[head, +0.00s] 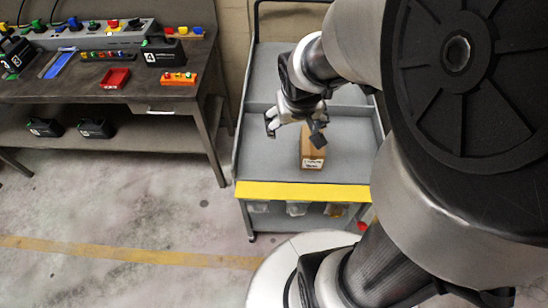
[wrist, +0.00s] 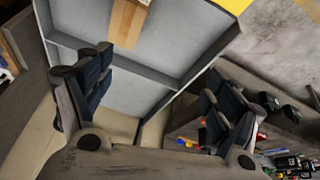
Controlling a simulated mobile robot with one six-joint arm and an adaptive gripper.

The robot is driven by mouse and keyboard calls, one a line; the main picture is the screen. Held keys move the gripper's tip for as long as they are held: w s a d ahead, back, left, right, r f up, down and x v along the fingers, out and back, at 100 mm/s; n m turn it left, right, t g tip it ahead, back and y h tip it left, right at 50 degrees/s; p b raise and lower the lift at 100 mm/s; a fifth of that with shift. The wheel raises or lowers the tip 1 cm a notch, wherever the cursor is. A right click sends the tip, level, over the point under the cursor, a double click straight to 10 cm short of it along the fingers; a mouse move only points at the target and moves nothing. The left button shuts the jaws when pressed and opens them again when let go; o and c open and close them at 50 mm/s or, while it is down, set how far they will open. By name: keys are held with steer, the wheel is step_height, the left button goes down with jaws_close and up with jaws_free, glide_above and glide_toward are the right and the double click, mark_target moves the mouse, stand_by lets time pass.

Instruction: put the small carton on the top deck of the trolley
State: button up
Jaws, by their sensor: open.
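The small carton (head: 313,149), brown with a white label low on its near face, stands on the grey top deck (head: 345,165) of the trolley, in the front part behind the yellow edge. My gripper (head: 295,130) is open and empty, above the deck just left of the carton. One fingertip overlaps the carton's top in the head view. In the wrist view the carton (wrist: 129,22) shows at the top edge, partly cut off, beyond the spread fingers (wrist: 155,78) and apart from them.
The trolley's yellow front edge (head: 300,191) has small bins below it. A workbench (head: 105,92) on the left holds black numbered cases, a red tray (head: 115,78) and an orange block (head: 179,78). Floor between bench and trolley is clear. A low divider crosses the deck behind the carton.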

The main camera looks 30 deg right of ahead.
steer(key=s+a+r+n+y, duration=0.2)
steer(key=s+a+r+n, duration=0.1)
steer(key=s+a+r, duration=0.7)
steer(key=s+a, duration=0.3)
steer(key=shift+s+a+n+t, duration=0.3)
steer(key=shift+s+n, duration=0.1)
